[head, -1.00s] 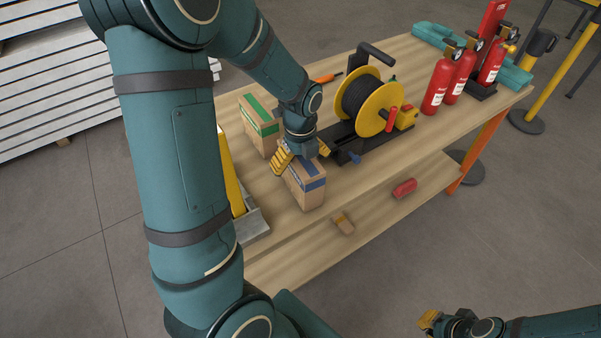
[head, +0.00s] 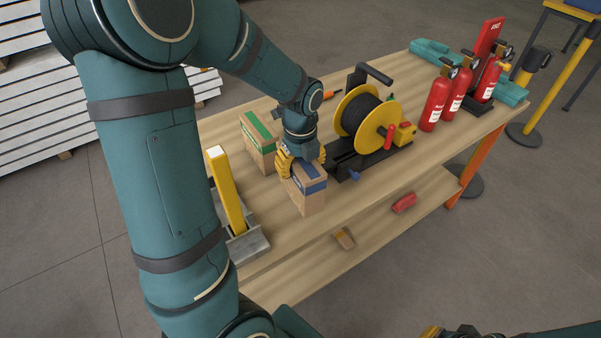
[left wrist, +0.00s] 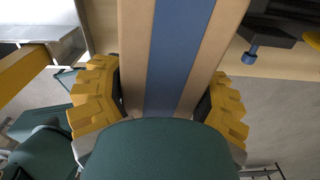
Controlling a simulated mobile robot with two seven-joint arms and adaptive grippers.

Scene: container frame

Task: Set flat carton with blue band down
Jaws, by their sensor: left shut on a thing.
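The carton with the blue band (head: 313,196) is a brown box standing near the front edge of the wooden table. My left gripper (head: 301,162) comes down over its top from behind, with yellow fingers shut on its two sides. In the left wrist view the blue band (left wrist: 178,60) runs up the carton between the fingers (left wrist: 160,100). I cannot tell whether the carton's base touches the tabletop. My right gripper (head: 432,331) shows only as a yellow tip at the bottom edge, so its jaws are hidden.
A carton with a green band (head: 260,143) stands behind left. A cable reel (head: 366,120) is close on the right. A yellow post in a grey base (head: 228,190) stands to the left. Fire extinguishers (head: 435,103) are at the far right. A lower shelf (head: 375,225) holds small items.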

